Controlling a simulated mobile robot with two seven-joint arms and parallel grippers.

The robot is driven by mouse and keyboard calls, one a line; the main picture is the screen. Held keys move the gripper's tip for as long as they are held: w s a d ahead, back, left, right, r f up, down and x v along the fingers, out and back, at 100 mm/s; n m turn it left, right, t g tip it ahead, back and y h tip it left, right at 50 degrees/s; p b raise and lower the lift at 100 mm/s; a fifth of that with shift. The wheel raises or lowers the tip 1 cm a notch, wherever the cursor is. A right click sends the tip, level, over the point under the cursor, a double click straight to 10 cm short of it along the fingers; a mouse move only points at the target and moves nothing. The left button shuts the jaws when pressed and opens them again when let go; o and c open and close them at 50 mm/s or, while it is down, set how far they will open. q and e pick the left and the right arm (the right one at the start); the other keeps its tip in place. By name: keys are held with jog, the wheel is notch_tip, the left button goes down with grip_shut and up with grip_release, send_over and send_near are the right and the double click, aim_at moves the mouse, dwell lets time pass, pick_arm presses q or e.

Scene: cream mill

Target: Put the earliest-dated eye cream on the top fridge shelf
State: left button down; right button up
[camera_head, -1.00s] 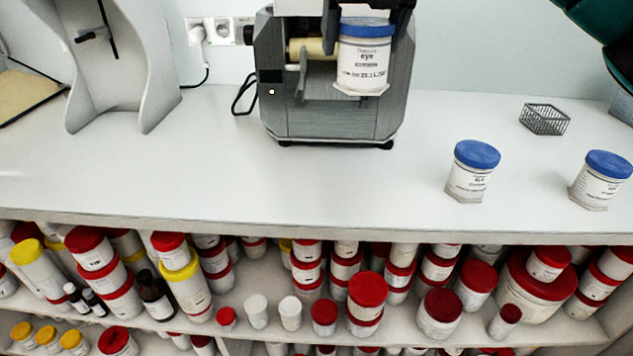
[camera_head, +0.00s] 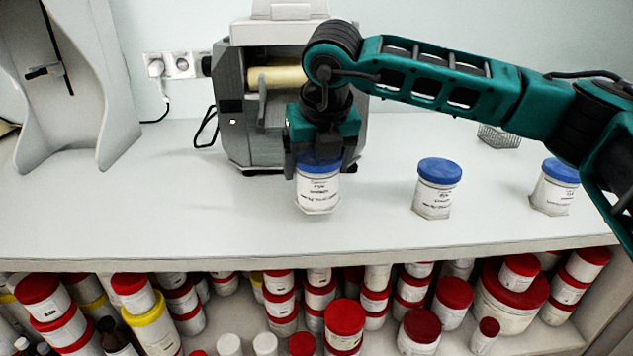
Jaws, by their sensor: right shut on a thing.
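My right gripper (camera_head: 320,158) is shut on the blue lid of a white eye cream jar (camera_head: 317,192). The jar is upright, at or just above the white counter in front of the grey machine; I cannot tell whether it touches. A second white jar with a blue lid (camera_head: 437,188) stands on the counter to its right. A third blue-lidded jar (camera_head: 555,187) stands farther right, close to my arm. The dates on the labels are too small to read. The fridge is not in view. My left gripper is not in view.
The grey machine (camera_head: 250,135) stands behind the held jar. A small wire basket (camera_head: 499,136) sits behind my right arm. A grey stand (camera_head: 75,90) is at the left. The counter (camera_head: 150,215) is clear at left. Shelves below hold many red-lidded jars (camera_head: 345,318).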

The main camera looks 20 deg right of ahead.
aim_at(316, 182)
jog(key=shift+f, duration=1.85)
jog(key=shift+f, duration=0.15)
jog(key=o, duration=0.7)
jog(key=shift+f+b, duration=0.1)
jog(key=shift+b, duration=0.25)
jog(key=o, duration=0.3)
